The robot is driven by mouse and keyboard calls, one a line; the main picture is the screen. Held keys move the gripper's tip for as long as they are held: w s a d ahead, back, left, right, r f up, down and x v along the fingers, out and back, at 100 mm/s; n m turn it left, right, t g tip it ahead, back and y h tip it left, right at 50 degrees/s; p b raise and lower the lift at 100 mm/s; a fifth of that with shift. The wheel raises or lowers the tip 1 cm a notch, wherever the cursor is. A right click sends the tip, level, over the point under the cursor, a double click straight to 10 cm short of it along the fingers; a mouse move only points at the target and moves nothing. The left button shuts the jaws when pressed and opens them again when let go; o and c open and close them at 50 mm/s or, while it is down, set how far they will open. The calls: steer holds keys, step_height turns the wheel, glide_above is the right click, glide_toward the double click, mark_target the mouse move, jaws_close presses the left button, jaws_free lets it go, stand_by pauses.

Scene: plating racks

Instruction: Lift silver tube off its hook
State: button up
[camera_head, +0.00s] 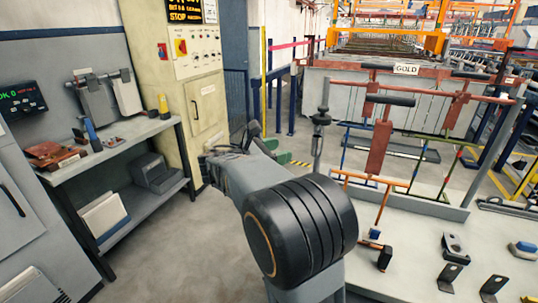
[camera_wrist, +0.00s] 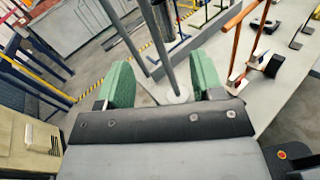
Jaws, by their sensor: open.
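My gripper (camera_wrist: 162,82) shows in the wrist view with its two green fingers wide apart and nothing clamped between them. Two slim grey rods show beyond and between the fingers: a left rod (camera_wrist: 122,38) and a right rod (camera_wrist: 158,45) that runs down to a pale round foot. I cannot tell whether either is the silver tube, and no hook is clear there. In the head view a grey upright post (camera_head: 323,148) with dark fittings stands just right of my arm. My arm hides most of the gripper in that view.
A pale table (camera_head: 420,250) at right holds small black brackets and copper-coloured frames with black handles. A grey bench (camera_head: 110,150) with tools stands at left, beside a cream control cabinet (camera_head: 200,80). A tank marked GOLD (camera_head: 345,88) is behind. Floor at left is clear.

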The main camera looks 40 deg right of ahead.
mark_target(318, 136)
steer(key=shift+n, duration=0.5)
steer(key=d, duration=0.4)
steer(key=s+d+p, duration=0.1)
steer(key=d, duration=0.4)
steer(key=s+d, duration=0.1)
steer(key=d, duration=0.3)
steer(key=shift+d+r+p, duration=0.2)
steer(key=shift+d+p, duration=0.05)
steer(key=shift+p, duration=0.15)
steer(key=shift+c, duration=0.4)
steer(key=c, duration=0.9)
steer(key=shift+r, duration=0.2)
steer(key=shift+a+r+p, duration=0.15)
steer(key=shift+r+p, duration=0.15)
steer(key=shift+p, duration=0.1)
